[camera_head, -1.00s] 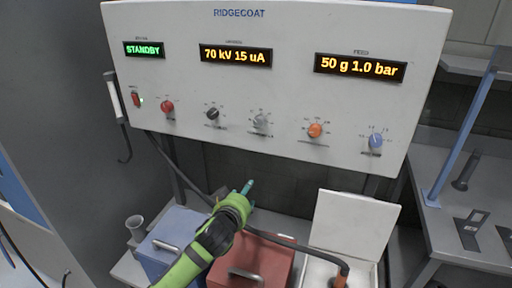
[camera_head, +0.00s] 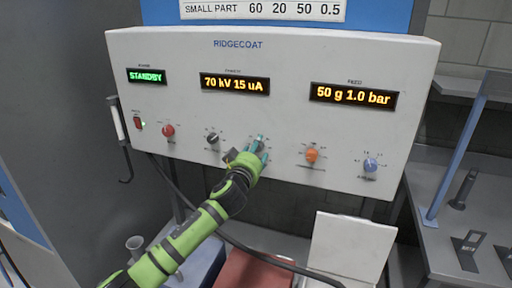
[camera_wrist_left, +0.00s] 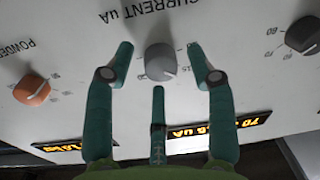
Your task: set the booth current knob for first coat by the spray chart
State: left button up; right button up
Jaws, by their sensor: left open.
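The grey current knob (camera_wrist_left: 160,62) sits on the white Ridgecoat panel (camera_head: 290,55), under the label "CURRENT uA", seen upside down in the left wrist view. My left gripper (camera_head: 256,148) is open at the panel, its teal fingers around the knob's place and hiding most of it in the head view. In the wrist view the fingers (camera_wrist_left: 162,66) stand on both sides of the knob with gaps; contact is not visible. The display (camera_head: 235,83) reads 70 kV 15 uA. Only the chart's (camera_head: 262,9) bottom row shows: SMALL PART 60 20 50 0.5. My right gripper is out of view.
A black knob (camera_head: 212,138) is left of the current knob, an orange knob (camera_head: 312,155) and a blue knob (camera_head: 370,165) are right. A red knob (camera_head: 168,131) and red switch (camera_head: 138,123) are farther left. Boxes and an open white lid (camera_head: 350,248) stand below.

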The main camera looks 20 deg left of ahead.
pick_arm(q)
jog(key=shift+w, duration=0.2)
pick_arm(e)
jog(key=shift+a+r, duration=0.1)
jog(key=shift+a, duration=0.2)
pick_arm(q)
grip_shut()
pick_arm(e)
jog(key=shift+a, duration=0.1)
pick_arm(q)
jog(key=m, duration=1)
jog(key=m+h+p, duration=0.1)
jog(key=m, duration=0.9)
jog(key=shift+a+t, duration=0.15)
jog(key=shift+t, duration=0.15)
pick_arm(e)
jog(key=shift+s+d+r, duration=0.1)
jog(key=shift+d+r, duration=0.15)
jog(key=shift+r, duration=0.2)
pick_arm(q)
jog(key=shift+m, duration=0.3)
